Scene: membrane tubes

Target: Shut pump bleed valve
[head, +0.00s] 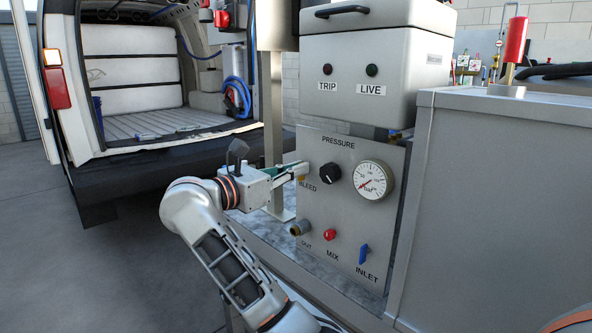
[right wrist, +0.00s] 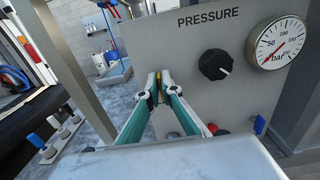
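The pump panel (head: 319,243) is a grey upright plate with labels. The bleed valve (head: 301,178) sits at its upper left edge by the BLEED label, mostly hidden by my right gripper (head: 297,171). In the right wrist view, the green fingers of the right gripper (right wrist: 159,86) come together at their tips, with the small yellow handle of the bleed valve (right wrist: 160,90) between them. The tips appear closed on it. The handle's exact angle is hard to tell. My left gripper is not in view.
Right of the valve are a black PRESSURE knob (head: 330,175) and a gauge (head: 373,180), its needle at lower left. Below are the OUT port (head: 300,228), red MIX knob (head: 330,235) and blue INLET lever (head: 364,254). A grey post (head: 273,110) stands close behind the gripper.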

